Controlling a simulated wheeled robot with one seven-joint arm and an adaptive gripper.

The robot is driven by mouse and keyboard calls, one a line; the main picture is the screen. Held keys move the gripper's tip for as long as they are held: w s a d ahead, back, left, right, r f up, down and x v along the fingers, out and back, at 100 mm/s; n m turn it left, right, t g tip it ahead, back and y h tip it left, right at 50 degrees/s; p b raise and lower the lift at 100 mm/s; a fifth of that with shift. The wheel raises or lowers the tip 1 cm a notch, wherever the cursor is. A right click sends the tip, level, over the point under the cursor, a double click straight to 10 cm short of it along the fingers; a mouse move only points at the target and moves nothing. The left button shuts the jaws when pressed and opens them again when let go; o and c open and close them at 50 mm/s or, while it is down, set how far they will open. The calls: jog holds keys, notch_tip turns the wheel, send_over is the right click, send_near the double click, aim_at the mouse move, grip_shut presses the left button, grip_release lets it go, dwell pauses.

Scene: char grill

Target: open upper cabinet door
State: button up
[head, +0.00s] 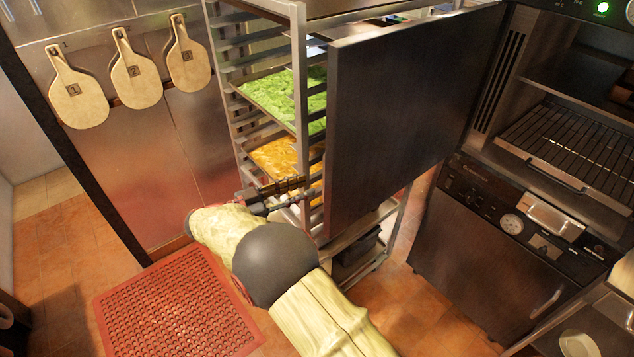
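The upper cabinet door (410,105) is a large dark metal panel. It stands swung wide open, out to the left of the cabinet and in front of the tray rack. The upper cabinet's interior (565,95) shows at right, with a wire grate (580,140) inside. My gripper (298,184) is at the left of the door's lower left edge, close to the rack. Its dark fingers are small in view, and I cannot tell whether they are open or shut. I see nothing held in them. Any contact with the door or rack is unclear.
A tall metal tray rack (302,60) holds a green-filled tray (285,95) and an orange-filled tray (275,155). The lower cabinet door (480,265) is shut. Several wooden paddles (137,72) hang at left. A red mat (175,310) lies on the tiled floor.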

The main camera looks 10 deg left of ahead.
jog(key=shift+v, duration=2.15)
